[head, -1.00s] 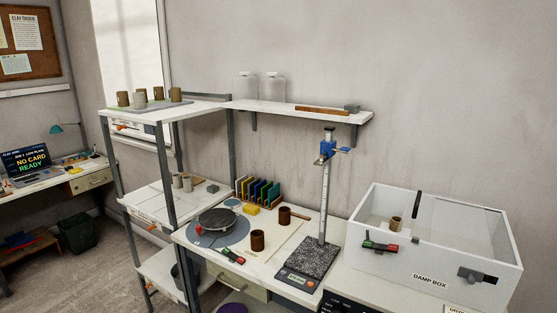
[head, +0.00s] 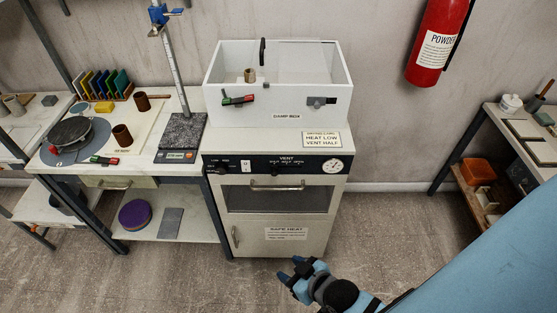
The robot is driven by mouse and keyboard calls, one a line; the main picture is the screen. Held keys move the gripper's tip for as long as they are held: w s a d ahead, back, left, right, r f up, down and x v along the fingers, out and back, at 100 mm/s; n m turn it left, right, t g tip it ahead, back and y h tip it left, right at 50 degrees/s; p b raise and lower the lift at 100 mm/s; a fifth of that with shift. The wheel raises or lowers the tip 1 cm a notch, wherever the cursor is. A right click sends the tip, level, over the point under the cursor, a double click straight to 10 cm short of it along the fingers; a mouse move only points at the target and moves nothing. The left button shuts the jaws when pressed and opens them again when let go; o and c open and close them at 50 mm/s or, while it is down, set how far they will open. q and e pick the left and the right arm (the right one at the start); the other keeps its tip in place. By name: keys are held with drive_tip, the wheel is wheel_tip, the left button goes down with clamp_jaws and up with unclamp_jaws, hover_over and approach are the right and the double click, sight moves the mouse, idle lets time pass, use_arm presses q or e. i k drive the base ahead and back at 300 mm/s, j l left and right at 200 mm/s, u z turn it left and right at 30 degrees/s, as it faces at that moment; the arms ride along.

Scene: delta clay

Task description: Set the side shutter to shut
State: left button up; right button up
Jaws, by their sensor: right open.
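A white damp box (head: 283,113) stands on top of a white heating cabinet. Its front wall carries a small dark sliding shutter (head: 318,101) at the right; its exact setting is too small to read. My right gripper (head: 292,272) is open and empty, low in front of the cabinet and well apart from the damp box. My left gripper is out of view.
A brown cup (head: 251,75) is inside the damp box. The cabinet door handle (head: 277,187) sticks out in front. A workbench with a height gauge (head: 172,60) stands at left. A fire extinguisher (head: 437,45) hangs at right. The floor before the cabinet is clear.

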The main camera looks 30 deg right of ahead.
sight(316, 102)
drive_tip(key=z, duration=1.25)
